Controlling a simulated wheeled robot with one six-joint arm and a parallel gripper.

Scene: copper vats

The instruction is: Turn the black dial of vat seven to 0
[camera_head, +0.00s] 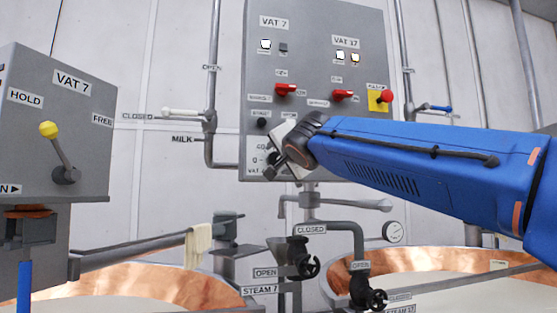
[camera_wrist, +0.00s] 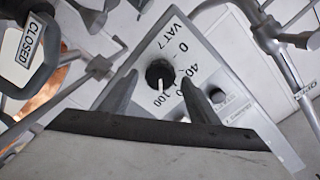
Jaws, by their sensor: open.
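The black dial of vat seven (camera_wrist: 160,73) is in the middle of the wrist view, on a grey panel. Its white pointer points down in that view, near the 100 mark and away from the 0 mark. My gripper (camera_wrist: 161,94) is open, with one finger to each side of the dial; I cannot tell whether they touch it. In the head view my gripper (camera_head: 277,163) is at the lower left of the control panel (camera_head: 315,60). It hides most of the dial there, and only the scale marks beside it show.
A small black knob (camera_head: 262,122) sits above the dial scale. Red switches (camera_head: 285,90) and a red button on yellow (camera_head: 384,97) are higher up. Pipes and valve handles (camera_head: 305,264) lie below, over copper vats (camera_head: 180,290). A vat 7 lever box (camera_head: 60,120) stands left.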

